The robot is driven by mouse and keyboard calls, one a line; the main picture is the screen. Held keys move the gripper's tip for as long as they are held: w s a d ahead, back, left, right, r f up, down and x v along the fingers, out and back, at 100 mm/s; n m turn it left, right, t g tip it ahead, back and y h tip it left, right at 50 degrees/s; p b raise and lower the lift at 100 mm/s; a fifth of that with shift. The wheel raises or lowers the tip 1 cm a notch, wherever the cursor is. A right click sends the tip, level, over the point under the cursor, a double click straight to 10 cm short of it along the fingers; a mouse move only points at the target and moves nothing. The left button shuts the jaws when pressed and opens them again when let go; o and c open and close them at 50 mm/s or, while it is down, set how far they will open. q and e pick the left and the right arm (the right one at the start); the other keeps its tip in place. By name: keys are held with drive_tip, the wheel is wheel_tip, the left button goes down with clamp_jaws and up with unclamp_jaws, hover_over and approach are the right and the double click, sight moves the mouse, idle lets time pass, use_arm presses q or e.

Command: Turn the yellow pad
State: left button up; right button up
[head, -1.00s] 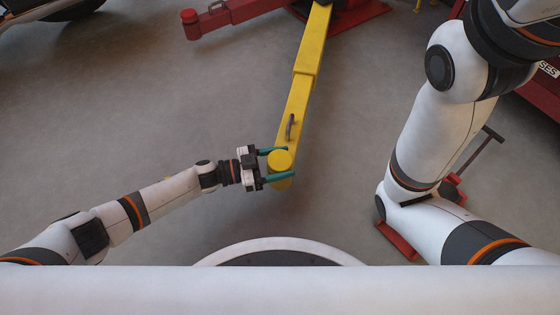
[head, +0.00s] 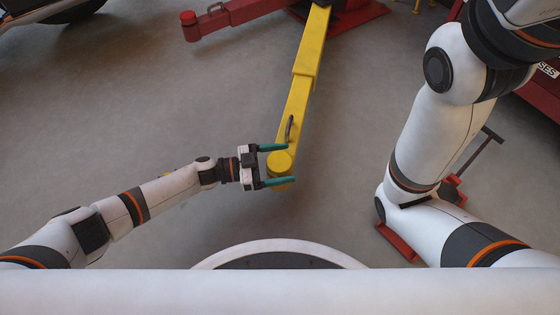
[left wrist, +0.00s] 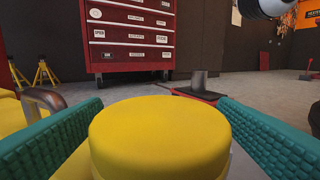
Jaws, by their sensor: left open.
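The yellow pad (head: 279,161) is a round disc on the near end of a yellow lift arm (head: 299,102). My left gripper (head: 277,165) is open, with one green finger on the far side of the pad and the other on the near side. In the left wrist view the yellow pad (left wrist: 160,137) fills the lower middle between the two green ribbed fingers. A gap shows at the upper part of each finger; contact lower down cannot be told. My right arm stands at the right of the head view, with its gripper out of frame.
A grey handle (head: 290,127) stands on the yellow arm just beyond the pad. A red lift arm (head: 235,15) lies at the back. A red tool cabinet (left wrist: 127,35) and yellow stands (left wrist: 46,74) are behind. Grey floor (head: 130,120) is clear at left.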

use_arm(q)
drive_tip(key=shift+a, duration=0.1)
drive_tip(key=shift+a, duration=0.35)
drive_tip(key=s+a+p, duration=0.1)
drive_tip(key=a+p, duration=0.3)
drive_tip(key=a, duration=0.7)
drive_tip(key=shift+s, duration=0.4)
